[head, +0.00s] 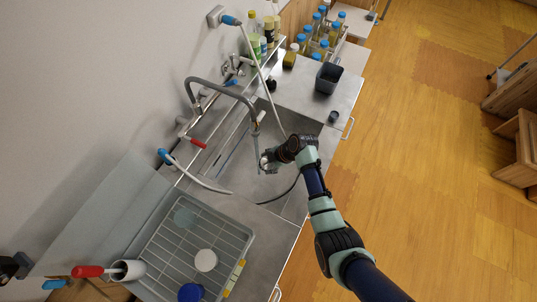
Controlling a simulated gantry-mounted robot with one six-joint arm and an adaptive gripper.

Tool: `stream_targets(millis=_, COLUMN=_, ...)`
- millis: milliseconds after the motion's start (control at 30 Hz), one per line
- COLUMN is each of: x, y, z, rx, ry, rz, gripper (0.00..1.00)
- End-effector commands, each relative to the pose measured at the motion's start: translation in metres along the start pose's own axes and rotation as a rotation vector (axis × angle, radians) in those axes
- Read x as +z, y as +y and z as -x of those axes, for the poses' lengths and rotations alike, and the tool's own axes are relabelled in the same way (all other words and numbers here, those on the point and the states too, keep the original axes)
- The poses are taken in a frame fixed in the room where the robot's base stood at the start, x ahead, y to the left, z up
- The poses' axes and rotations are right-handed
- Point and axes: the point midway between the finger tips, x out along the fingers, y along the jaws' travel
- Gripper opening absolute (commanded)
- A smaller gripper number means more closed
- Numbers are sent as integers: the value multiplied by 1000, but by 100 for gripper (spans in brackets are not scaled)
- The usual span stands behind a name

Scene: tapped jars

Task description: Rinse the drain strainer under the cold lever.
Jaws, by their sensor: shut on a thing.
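My gripper (267,161) is over the sink basin (290,122), shut on a small pale metallic thing that appears to be the drain strainer (263,163). The fingers hide much of it. The curved grey spout (216,82) ends just above and left of the gripper. A pale streak (255,149) below its mouth looks like running water, beside or on the held thing; I cannot tell whether it touches.
A pale hose (252,46) crosses the basin near my gripper. A dish rack (187,255) holding a white round thing (205,260) and a blue one (190,292) stands at the lower left. A dark bin (328,78) and several bottles (317,35) stand beyond the sink.

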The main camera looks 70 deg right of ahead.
Motion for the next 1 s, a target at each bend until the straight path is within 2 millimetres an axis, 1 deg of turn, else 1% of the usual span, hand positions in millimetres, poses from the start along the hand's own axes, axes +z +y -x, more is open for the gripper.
stream_targets(millis=233, x=-1, y=0, z=3, rx=0, ry=0, rz=0, gripper=20)
stream_targets(millis=400, x=-4, y=-8, z=21, rx=-1, ry=0, rz=-1, gripper=20)
stream_targets(millis=733, x=-6, y=-29, z=52, rx=-1, ry=0, rz=-2, gripper=20)
stream_targets(millis=833, x=-6, y=-33, z=55, rx=0, ry=0, rz=-1, gripper=20)
stream_targets(millis=1000, x=-5, y=-35, z=54, rx=0, ry=0, rz=0, gripper=20)
